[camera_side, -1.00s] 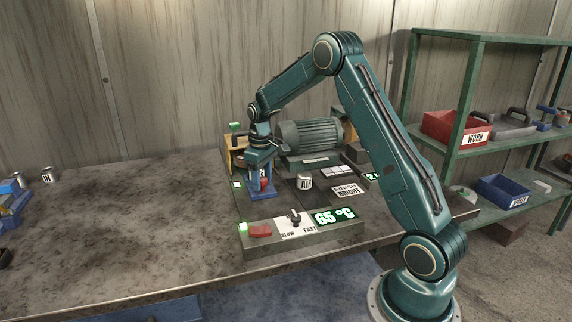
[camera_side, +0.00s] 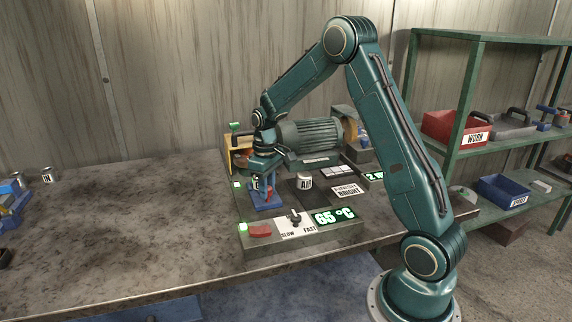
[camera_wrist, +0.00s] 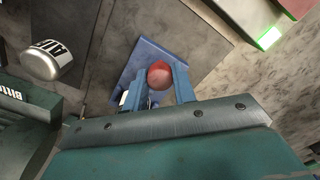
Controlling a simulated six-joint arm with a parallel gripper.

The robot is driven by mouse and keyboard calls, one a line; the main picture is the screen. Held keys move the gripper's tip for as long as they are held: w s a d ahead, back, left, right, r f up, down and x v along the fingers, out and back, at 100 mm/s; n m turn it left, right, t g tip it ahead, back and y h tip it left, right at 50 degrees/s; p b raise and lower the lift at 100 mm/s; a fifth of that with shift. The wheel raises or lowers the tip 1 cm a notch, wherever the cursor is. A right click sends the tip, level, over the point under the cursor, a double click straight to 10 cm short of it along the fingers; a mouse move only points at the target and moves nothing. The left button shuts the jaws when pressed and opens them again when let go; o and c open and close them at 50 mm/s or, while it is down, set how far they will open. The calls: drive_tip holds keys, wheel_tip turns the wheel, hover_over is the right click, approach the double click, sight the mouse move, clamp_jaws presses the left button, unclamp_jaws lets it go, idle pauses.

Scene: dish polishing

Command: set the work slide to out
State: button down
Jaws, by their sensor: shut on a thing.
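The work slide is a blue plate (camera_side: 268,206) with a red ball knob, low on the left side of the polishing machine. In the wrist view the blue plate (camera_wrist: 146,62) lies under the knob (camera_wrist: 159,74). My gripper (camera_side: 262,182) reaches down over the plate. Its two blue fingers (camera_wrist: 158,88) stand on either side of the red knob and are shut on it. In the side view the fingers and wrist hide most of the knob. Whatever sits on the slide behind the fingers is mostly hidden.
A tin marked "All" (camera_side: 304,182) stands just right of the slide. The motor (camera_side: 312,134) is behind it. A front panel has a red button (camera_side: 260,231), a slow-fast knob (camera_side: 294,217) and a 65 °C display (camera_side: 334,216).

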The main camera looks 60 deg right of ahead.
drive_tip(key=shift+s+a, duration=2.15)
drive_tip(key=shift+a, duration=0.1)
drive_tip(key=c, duration=1.1)
unclamp_jaws()
drive_tip(key=shift+r, duration=0.15)
drive_tip(key=shift+r, duration=0.5)
wheel_tip(320, 180, up, 13)
drive_tip(key=shift+f, duration=0.2)
